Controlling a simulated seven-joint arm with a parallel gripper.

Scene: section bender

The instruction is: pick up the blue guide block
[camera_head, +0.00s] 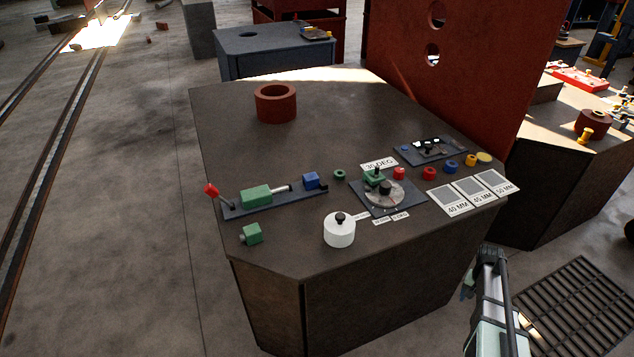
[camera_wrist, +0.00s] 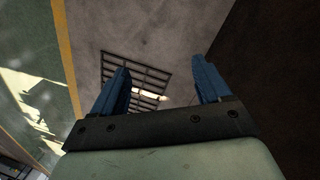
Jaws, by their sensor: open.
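The blue guide block (camera_head: 311,180) sits at the right end of a dark slide plate (camera_head: 270,204) on the bench's near part. A green block (camera_head: 256,196) with a metal rod pointing at the blue block is on the same plate. My gripper (camera_wrist: 161,68) is open and empty in the wrist view, its two blue fingers apart over the floor and a grate. My arm (camera_head: 490,300) is at the lower right of the head view, off the bench edge and far from the block. The fingers are not clear there.
A red-handled lever (camera_head: 212,191), a small green block (camera_head: 251,234) and a white pot with a black knob (camera_head: 339,230) stand near the blue block. A dial plate (camera_head: 384,192) lies to its right. A red ring (camera_head: 276,103) stands behind; bench around it is clear.

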